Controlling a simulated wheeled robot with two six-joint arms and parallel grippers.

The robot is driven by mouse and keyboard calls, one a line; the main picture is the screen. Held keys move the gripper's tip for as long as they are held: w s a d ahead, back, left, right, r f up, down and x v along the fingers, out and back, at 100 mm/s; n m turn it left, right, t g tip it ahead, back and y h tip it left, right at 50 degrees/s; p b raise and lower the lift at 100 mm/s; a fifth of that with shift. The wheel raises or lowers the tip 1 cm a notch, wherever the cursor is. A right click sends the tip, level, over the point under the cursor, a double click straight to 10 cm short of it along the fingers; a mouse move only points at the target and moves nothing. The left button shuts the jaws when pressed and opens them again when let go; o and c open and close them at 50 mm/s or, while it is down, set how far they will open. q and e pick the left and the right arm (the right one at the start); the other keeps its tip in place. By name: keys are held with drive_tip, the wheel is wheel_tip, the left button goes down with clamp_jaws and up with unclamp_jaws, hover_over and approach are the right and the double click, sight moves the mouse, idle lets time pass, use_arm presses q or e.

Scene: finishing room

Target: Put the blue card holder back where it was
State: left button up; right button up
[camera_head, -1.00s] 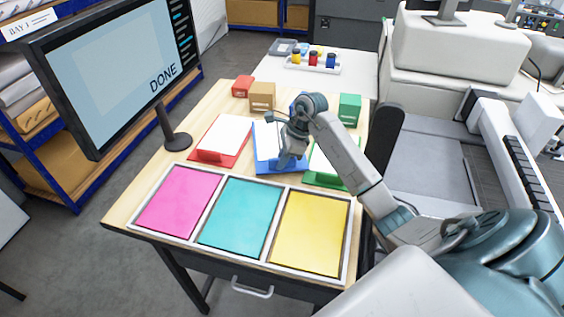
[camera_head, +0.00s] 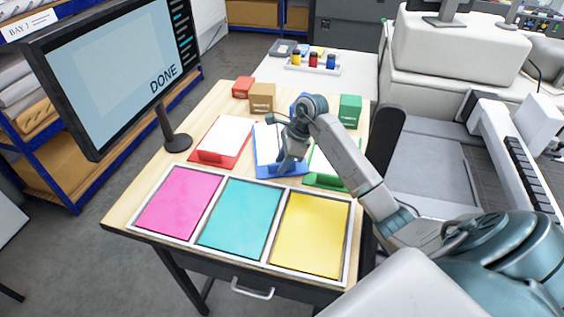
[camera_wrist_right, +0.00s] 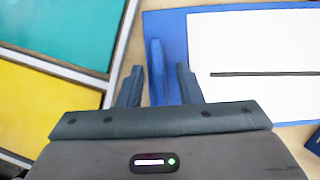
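The blue card holder (camera_head: 266,165) lies on the wooden table with white card on it, between a red holder and a green holder. It also shows in the right wrist view (camera_wrist_right: 178,28), where its raised blue lip (camera_wrist_right: 157,68) stands between my two fingers. My right gripper (camera_head: 284,168) is low at the near edge of the blue holder and hides part of it. In the wrist view the right gripper (camera_wrist_right: 160,84) is open around the lip, with a narrow gap on each side. My left gripper is not in view.
A red holder (camera_head: 208,156) and a green holder (camera_head: 322,181) flank it closely. Pink, teal and yellow panels (camera_head: 240,215) lie in a white frame in front. Small red, brown, blue and green boxes (camera_head: 262,97) stand behind. A monitor (camera_head: 110,75) is at the left.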

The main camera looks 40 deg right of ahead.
drive_tip(key=b+v, duration=0.4)
drive_tip(key=v, duration=0.4)
drive_tip(key=shift+d+r+b, duration=0.15)
drive_tip(key=shift+d+b, duration=0.1)
drive_tip(key=shift+b, duration=0.15)
drive_tip(key=shift+p+v, duration=0.7)
drive_tip(key=shift+v, duration=0.95)
drive_tip(key=shift+a, duration=0.15)
